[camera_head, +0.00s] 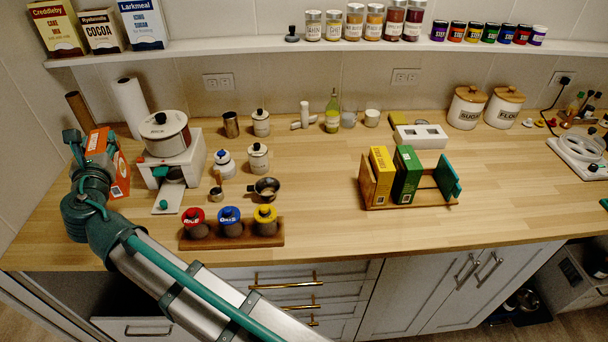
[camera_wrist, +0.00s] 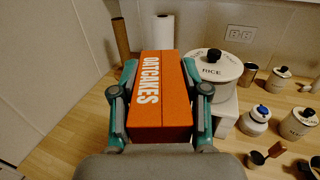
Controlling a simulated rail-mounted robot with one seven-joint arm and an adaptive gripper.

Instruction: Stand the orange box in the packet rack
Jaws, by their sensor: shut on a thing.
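The orange box (camera_head: 98,141) is at the left end of the counter in the head view. In the wrist view the orange box (camera_wrist: 163,95), lettered "OATCAKES", fills the space between the fingers. My gripper (camera_head: 84,148) is shut on it, with one finger on each side (camera_wrist: 160,95). The head view cannot tell whether its bottom touches the counter. The wooden packet rack (camera_head: 430,203) stands right of the counter's middle. A yellow box (camera_head: 381,176) and a green box (camera_head: 406,175) stand in its left part. A teal panel or packet (camera_head: 448,177) leans at its right end, with a gap between.
A rice dispenser (camera_head: 165,135) stands close right of the orange box, with a paper roll (camera_head: 130,106) behind. Labelled jars (camera_head: 229,222) in a wooden holder line the front edge. A white block (camera_head: 420,136) sits behind the rack. Counter between jars and rack is clear.

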